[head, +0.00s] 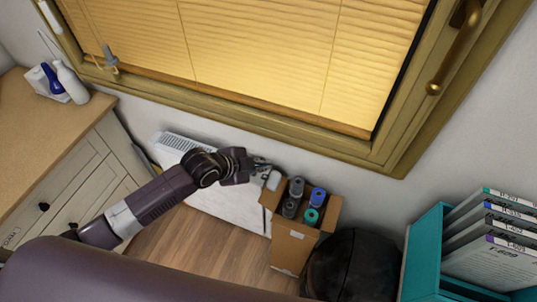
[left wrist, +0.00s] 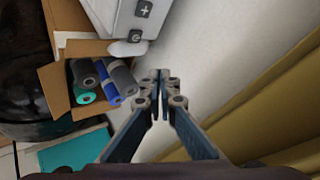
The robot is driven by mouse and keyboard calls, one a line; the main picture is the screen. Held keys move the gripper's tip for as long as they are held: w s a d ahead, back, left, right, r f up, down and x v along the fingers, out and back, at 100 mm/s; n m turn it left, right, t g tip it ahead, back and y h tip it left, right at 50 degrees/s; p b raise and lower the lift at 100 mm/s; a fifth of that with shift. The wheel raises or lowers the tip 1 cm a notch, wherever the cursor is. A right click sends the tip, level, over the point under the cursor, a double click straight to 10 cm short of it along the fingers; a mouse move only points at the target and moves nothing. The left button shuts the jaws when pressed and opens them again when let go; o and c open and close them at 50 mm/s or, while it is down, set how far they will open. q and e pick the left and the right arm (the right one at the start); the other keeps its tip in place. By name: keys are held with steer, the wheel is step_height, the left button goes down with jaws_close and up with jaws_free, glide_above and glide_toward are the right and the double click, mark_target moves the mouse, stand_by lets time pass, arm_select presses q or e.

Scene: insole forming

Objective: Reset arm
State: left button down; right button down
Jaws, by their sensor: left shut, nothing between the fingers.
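My left arm comes in from the left in the head view and reaches in front of the wall below the window. My left gripper (head: 262,166) is at its end, up and to the left of an open cardboard box. In the left wrist view the two fingers of the left gripper (left wrist: 162,76) meet at their tips, with nothing between them. They point past the box toward the pale wall and touch nothing that I can make out. My right gripper is in neither view.
The cardboard box (head: 292,247) holds several grey, blue and teal rolls; it also shows in the left wrist view (left wrist: 55,88). A white heater-like unit (head: 235,208) stands behind my arm. A black rounded bag (head: 352,265), teal shelf (head: 425,245), wooden-topped cabinet (head: 45,130) and window frame (head: 385,148) surround it.

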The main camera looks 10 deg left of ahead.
arm_select(q)
steer(key=s+d+n+g+y, duration=0.15)
steer(key=s+n, duration=0.35)
steer(key=s, duration=0.6)
steer(key=s+a+n+g+y, duration=0.1)
steer(key=s+a+n+y, duration=0.1)
steer(key=s+a+n, duration=0.45)
steer(key=s+a+n+g+y, duration=0.2)
steer(key=s+a+n, duration=0.15)
steer(key=s, duration=0.65)
step_height(320, 180, down, 31)
steer(key=s+m+b, duration=0.1)
steer(key=s+b, duration=0.1)
steer(key=b, duration=0.3)
steer(key=s+a+f+g+b, duration=0.2)
steer(key=s+a+f+b, duration=0.1)
steer(key=s+f, duration=1.3)
step_height(320, 180, down, 3)
steer(key=shift+s+a+r, duration=0.2)
steer(key=shift+s, duration=0.15)
